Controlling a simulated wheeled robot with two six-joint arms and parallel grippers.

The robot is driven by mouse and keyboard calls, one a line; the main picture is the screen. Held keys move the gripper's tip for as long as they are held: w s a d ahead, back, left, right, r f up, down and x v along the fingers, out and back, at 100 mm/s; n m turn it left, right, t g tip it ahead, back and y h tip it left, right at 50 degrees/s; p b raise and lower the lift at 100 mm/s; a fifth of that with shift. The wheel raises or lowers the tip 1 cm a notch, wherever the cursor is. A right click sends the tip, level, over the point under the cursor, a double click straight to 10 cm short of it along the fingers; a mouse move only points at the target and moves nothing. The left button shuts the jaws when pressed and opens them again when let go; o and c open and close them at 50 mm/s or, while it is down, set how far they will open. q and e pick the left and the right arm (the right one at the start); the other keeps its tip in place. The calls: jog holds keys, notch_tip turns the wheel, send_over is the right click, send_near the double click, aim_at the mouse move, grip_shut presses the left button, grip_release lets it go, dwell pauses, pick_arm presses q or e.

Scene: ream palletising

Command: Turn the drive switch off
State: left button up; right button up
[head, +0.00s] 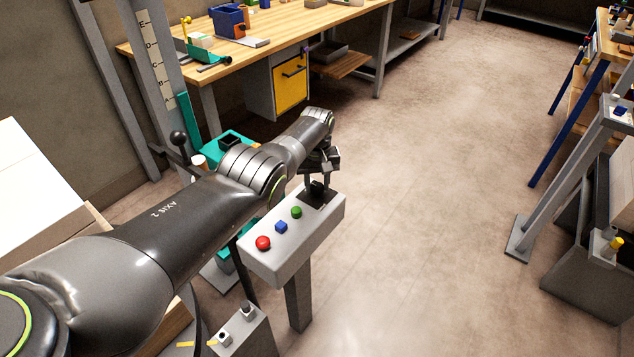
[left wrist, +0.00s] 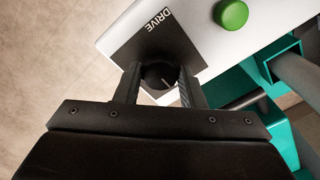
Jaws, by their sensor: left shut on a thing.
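The drive switch (left wrist: 160,75) is a black round knob with a pale pointer line, on a dark plate (left wrist: 145,32) lettered DRIVE. In the head view the switch (head: 317,187) sits at the far end of a grey control box (head: 280,258) on a post. My left gripper (left wrist: 158,88) is shut on the knob, with one finger on each side of it. In the head view my left gripper (head: 318,178) reaches down onto the switch from above. The pointer's exact setting is hard to read. My right gripper is not in view.
A wooden workbench (head: 290,38) stands behind. Teal machine parts (head: 232,140) lie close left.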

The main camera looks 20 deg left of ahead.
aim_at(317, 185)
pick_arm(q)
jog(key=o, duration=1)
jog(key=shift+r+p, duration=0.55)
jog(key=shift+r, duration=0.1)
notch_tip(317, 185, up, 6)
jog(key=p, duration=0.3)
jog(key=shift+f+p, duration=0.1)
jog(key=shift+p, duration=0.3)
notch_tip(317, 185, up, 10)
jog(key=shift+r+p, duration=0.2)
jog(key=shift+p, duration=0.25)
